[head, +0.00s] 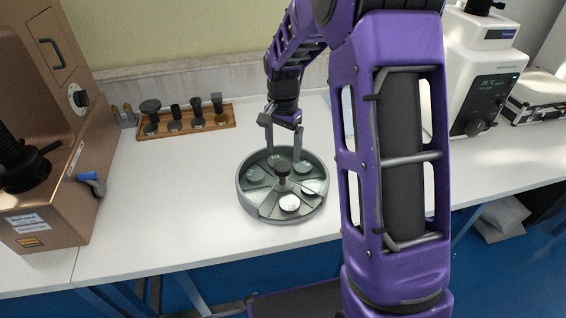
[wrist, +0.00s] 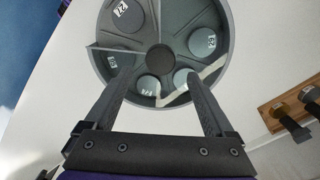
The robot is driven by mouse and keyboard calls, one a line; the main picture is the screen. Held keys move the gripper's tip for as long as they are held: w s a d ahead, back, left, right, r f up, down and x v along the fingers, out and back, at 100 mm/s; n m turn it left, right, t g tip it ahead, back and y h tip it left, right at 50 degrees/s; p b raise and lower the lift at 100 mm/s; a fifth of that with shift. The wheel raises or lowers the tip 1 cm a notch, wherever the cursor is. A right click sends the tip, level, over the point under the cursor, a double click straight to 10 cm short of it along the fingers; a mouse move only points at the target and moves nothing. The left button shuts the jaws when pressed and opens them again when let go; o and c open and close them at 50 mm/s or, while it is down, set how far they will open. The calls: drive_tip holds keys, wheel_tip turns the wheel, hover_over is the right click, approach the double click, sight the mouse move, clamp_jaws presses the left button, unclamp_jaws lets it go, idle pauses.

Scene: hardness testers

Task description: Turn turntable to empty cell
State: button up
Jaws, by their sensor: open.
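The turntable (head: 283,219) is a round grey dish on the white bench, divided into wedge cells. One wedge at the front left in the head view appears bare. A dark knob (head: 283,168) stands at the centre; it also shows in the wrist view (wrist: 160,58). My gripper (head: 283,152) is open and empty above the turntable. In the wrist view my gripper (wrist: 157,75) has its fingertips apart, over the dish to either side of the knob and short of it. Contact cannot be told.
A wooden rack (head: 187,122) with several dark fittings stands behind left, also at right in the wrist view. A copper-coloured tester (head: 50,130) stands at the left, a white tester (head: 480,70) at the right. Bench room is clear left of the turntable.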

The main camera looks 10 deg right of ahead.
sight(283, 165)
wheel_tip(283, 165, down, 5)
drive_tip(key=shift+r, duration=0.1)
idle(0.3)
clamp_jaws()
idle(0.4)
